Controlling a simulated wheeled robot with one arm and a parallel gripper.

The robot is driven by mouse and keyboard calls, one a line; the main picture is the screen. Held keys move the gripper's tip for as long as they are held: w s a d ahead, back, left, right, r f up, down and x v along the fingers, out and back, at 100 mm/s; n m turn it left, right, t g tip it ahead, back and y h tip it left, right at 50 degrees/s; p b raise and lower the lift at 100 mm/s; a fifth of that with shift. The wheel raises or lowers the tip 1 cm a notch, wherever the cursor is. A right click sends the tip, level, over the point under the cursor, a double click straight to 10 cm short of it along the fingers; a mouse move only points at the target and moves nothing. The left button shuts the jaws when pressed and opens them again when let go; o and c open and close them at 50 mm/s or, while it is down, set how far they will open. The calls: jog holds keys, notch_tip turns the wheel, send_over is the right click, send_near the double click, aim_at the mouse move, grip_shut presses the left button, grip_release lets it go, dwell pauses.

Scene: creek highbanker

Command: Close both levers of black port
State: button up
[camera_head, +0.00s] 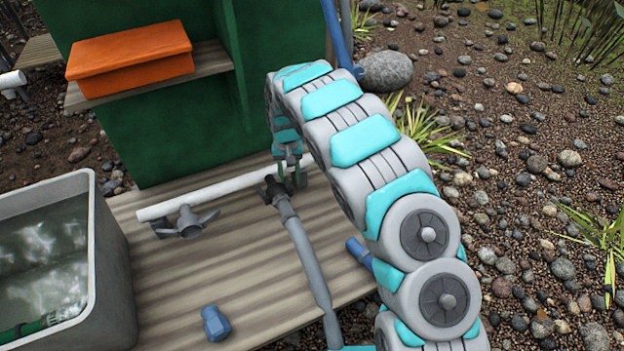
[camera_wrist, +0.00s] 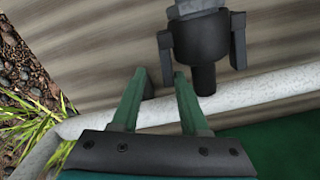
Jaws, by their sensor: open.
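The black port (camera_head: 277,187) joins a grey hose (camera_head: 309,262) to the white pipe (camera_head: 232,192) on the wooden deck. In the wrist view the black port (camera_wrist: 204,52) stands upper right of centre. Its left lever (camera_wrist: 166,58) and right lever (camera_wrist: 238,42) both lie roughly alongside its body, with small gaps; I cannot tell whether either is fully closed. My gripper (camera_head: 291,181) points down beside the port. In the wrist view my gripper (camera_wrist: 160,76) is open, its green fingers apart and empty, with the tips just below the left lever. Contact is unclear.
A grey port with spread levers (camera_head: 187,222) sits further left on the pipe. A blue fitting (camera_head: 215,323) lies on the deck (camera_head: 165,290). A grey water tub (camera_head: 113,270) stands left. A green panel (camera_head: 170,140) with an orange box (camera_head: 130,62) rises behind. Gravel lies right.

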jog(key=s+d+r+m, duration=0.1)
jog(key=s+d+r, duration=0.25)
jog(key=r, duration=0.35)
jog(key=s+d+r+m, duration=0.2)
jog(key=d+r, duration=0.2)
jog(key=r, duration=0.4)
jog(key=s+r+n+p, duration=0.1)
jog(key=s+r+n, duration=0.1)
jog(key=s+n, duration=0.4)
jog(key=s+r+n+p, duration=0.1)
jog(key=s+r+n, duration=0.1)
jog(key=s+n, duration=0.5)
jog(key=shift+s+a+r+g, duration=0.15)
jog(key=shift+s+r+g, duration=0.2)
jog(key=shift+s, duration=0.4)
